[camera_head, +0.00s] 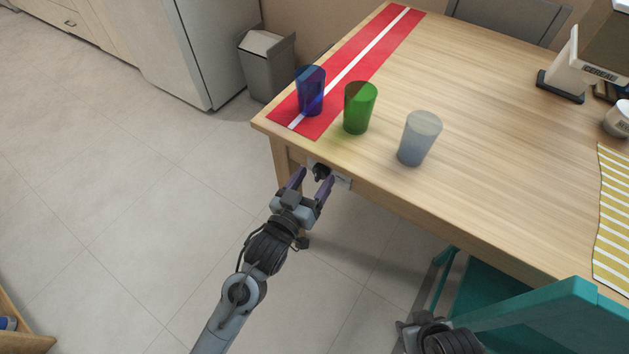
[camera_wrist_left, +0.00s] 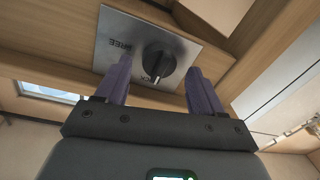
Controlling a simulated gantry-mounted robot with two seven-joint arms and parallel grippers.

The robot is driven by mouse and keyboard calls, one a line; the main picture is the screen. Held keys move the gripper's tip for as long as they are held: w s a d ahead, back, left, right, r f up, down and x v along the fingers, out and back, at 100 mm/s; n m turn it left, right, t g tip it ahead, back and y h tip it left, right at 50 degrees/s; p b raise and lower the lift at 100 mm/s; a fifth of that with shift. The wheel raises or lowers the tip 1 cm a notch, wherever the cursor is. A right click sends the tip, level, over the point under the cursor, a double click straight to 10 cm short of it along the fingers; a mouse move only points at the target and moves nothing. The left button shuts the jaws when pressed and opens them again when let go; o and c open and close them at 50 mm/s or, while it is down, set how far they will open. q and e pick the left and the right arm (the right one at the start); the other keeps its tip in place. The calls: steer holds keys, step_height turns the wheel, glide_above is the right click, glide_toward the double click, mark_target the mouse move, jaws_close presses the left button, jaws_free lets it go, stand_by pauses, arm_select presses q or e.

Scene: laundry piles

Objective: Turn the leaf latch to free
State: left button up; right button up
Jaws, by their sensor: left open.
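The leaf latch is a round black knob (camera_wrist_left: 158,62) on a grey metal plate (camera_wrist_left: 112,26) under the table's edge. In the left wrist view the plate reads FREE on the left and has a partly covered word, ending in CK, below the knob. The knob's raised grip runs roughly up and down, its lower end near that word. In the head view the knob (camera_head: 320,172) is small and dark. My left gripper (camera_head: 315,177) is open, its purple fingers at either side of the knob; contact cannot be told.
A blue cup (camera_head: 311,91), a green cup (camera_head: 360,108) and a clear cup (camera_head: 419,138) stand on the wooden table (camera_head: 480,130) near its edge. A red runner (camera_head: 378,50) lies at the left end. A teal chair (camera_head: 540,318) stands at lower right.

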steer(key=shift+s+f, duration=0.1)
steer(key=shift+f, duration=0.15)
